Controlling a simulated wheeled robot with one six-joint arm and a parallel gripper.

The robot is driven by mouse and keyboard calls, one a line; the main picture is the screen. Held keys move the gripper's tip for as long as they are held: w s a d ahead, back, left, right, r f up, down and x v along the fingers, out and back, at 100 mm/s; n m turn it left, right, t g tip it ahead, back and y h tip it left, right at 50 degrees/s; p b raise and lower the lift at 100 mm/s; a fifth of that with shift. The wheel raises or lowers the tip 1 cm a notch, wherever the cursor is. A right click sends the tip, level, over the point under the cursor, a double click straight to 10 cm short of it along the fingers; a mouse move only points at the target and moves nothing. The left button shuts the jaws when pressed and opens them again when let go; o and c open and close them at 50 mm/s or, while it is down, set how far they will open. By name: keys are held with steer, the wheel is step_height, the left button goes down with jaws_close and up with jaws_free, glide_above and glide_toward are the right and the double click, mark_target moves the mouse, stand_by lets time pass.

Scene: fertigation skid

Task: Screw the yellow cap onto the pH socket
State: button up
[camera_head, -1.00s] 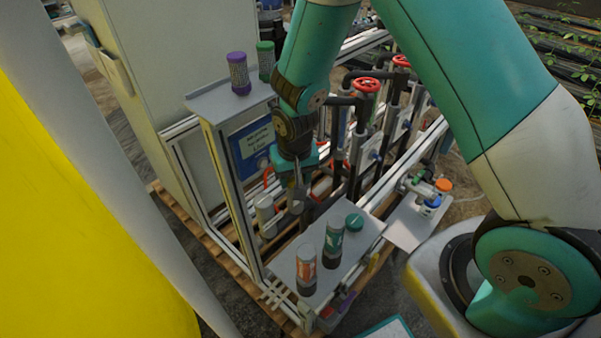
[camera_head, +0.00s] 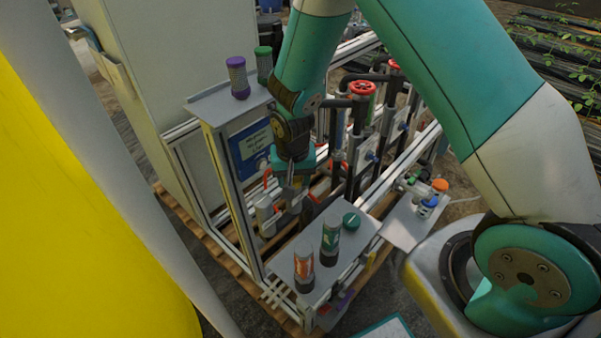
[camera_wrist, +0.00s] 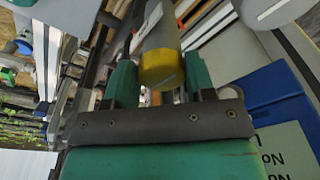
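The yellow cap (camera_wrist: 162,70) sits between the two green fingers of my gripper (camera_wrist: 160,82) in the wrist view, and both fingers appear to touch its sides. A grey cylinder (camera_wrist: 158,25) with a white label lies in line with the cap, directly beyond it. I cannot tell whether cap and cylinder are joined or only touching. In the head view my gripper (camera_head: 290,190) points down in front of the blue sign; the cap is too small or hidden to make out there. No pH marking is readable.
A grey tray (camera_head: 281,262) below holds an orange-labelled bottle (camera_head: 304,268), a green-labelled bottle (camera_head: 331,240) and a green cap (camera_head: 351,221). A purple-capped bottle (camera_head: 238,78) and a green-capped bottle (camera_head: 264,64) stand on the shelf. Pipes with red handwheels (camera_head: 362,87) rise behind my gripper.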

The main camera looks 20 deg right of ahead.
mark_target(299, 189)
steer(key=shift+s+d+f+g, duration=0.25)
steer(key=shift+s+f+g, duration=0.15)
steer(key=shift+s+f, duration=0.65)
steer(key=shift+w+p, duration=0.15)
steer(key=shift+p, duration=0.25)
steer(key=shift+w+a+r+p, duration=0.15)
steer(key=shift+w+r+p, duration=0.4)
steer(key=shift+w+p, duration=0.25)
steer(key=shift+w+a+r+p, duration=0.15)
steer(key=shift+w+r+p, duration=0.4)
steer(key=shift+w+p, duration=0.25)
steer(key=shift+r, duration=0.3)
steer(key=shift+s+r, duration=0.35)
steer(key=shift+r, duration=0.15)
steer(key=o, duration=0.6)
steer(key=shift+s+r+t, duration=0.1)
steer(key=shift+r+t, duration=0.05)
steer(key=shift+t, duration=0.15)
steer(key=shift+p, duration=0.3)
